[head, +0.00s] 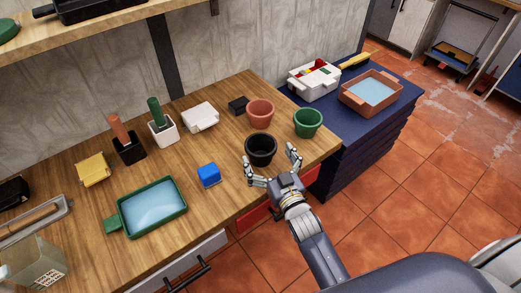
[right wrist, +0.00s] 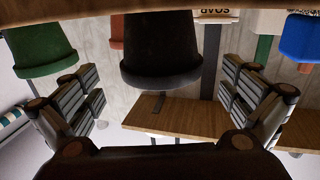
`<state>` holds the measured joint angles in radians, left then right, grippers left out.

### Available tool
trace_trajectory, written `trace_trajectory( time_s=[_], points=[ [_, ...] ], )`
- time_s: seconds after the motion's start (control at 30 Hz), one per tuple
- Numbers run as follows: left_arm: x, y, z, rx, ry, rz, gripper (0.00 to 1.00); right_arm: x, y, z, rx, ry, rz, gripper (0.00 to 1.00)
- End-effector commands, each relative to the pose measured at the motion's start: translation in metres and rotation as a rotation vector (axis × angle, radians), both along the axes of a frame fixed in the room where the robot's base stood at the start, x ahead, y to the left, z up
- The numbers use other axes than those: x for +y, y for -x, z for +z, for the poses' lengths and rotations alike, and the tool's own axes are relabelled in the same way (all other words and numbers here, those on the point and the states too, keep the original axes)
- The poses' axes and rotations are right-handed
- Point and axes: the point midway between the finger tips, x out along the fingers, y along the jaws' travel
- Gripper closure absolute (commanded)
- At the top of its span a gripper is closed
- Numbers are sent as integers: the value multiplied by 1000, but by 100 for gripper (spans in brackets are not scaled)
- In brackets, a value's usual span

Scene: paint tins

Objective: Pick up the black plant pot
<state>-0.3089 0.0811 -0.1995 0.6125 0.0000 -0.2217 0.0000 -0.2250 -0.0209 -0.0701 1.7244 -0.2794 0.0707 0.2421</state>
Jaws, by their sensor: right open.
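The black plant pot (head: 261,149) stands upright on the wooden bench near its front right edge. In the right wrist view the black pot (right wrist: 160,50) appears upside down, between the fingers and ahead of them. My right gripper (head: 271,165) is open and empty, with a finger on each side of the pot's near side. I cannot tell whether either finger touches it. In the right wrist view the gripper (right wrist: 165,95) has its two fingers wide apart. My left gripper is not in view.
A green pot (head: 308,122) stands close right of the black pot, and a terracotta pot (head: 260,112) stands behind it. A blue block (head: 208,175) lies to the left. A green tray (head: 118,220) is further left. A blue cabinet (head: 340,160) adjoins the bench.

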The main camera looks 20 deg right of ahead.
Motion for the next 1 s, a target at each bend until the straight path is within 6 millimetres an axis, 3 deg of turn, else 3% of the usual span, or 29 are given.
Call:
trace_trajectory(
  time_s=[0.3,0.6,0.67,0.8,1.0],
  points=[
    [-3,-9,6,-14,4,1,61,5,-43,1,-2,0,0,0],
    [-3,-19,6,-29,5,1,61,6,-48,0,0,-1,0,0],
    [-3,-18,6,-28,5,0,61,6,-48,0,-1,-1,0,9],
    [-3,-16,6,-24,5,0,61,6,-48,0,-1,-1,0,41],
    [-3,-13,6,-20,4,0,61,6,-48,0,-1,-1,0,44]
  ],
)
